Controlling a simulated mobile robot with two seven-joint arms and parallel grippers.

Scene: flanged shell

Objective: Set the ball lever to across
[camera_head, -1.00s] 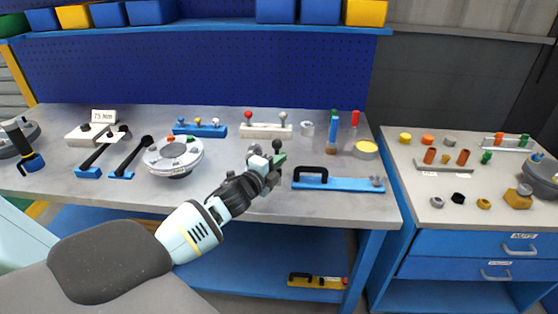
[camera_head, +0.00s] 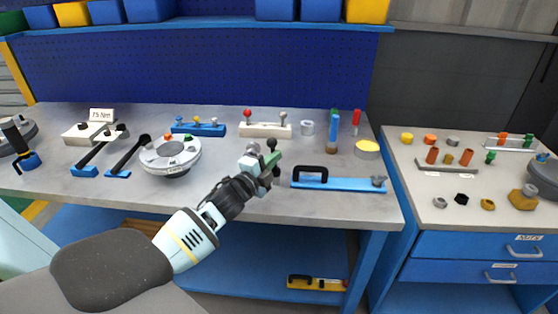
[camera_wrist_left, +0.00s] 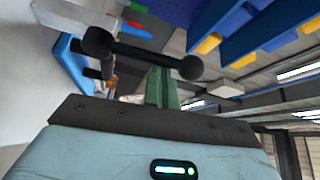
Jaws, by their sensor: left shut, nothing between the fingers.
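The ball lever (camera_wrist_left: 145,54) is a dark bar with a black ball at each end. In the left wrist view it runs nearly level across the picture, in front of a green body (camera_wrist_left: 163,88). In the head view a dark ball (camera_head: 271,145) shows above the green body (camera_head: 274,159) at the bench's front edge. My left gripper (camera_head: 264,172) is right at this green body, shut and empty, and hides much of the lever. Its fingertips are unclear in the left wrist view, so I cannot tell whether they touch the lever. My right gripper is out of view.
A blue base with a black handle (camera_head: 338,184) lies close to the right of my left gripper. A round grey flanged part (camera_head: 170,156) stands to its left. Behind are a white block with knobs (camera_head: 265,130) and a blue one (camera_head: 198,129).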

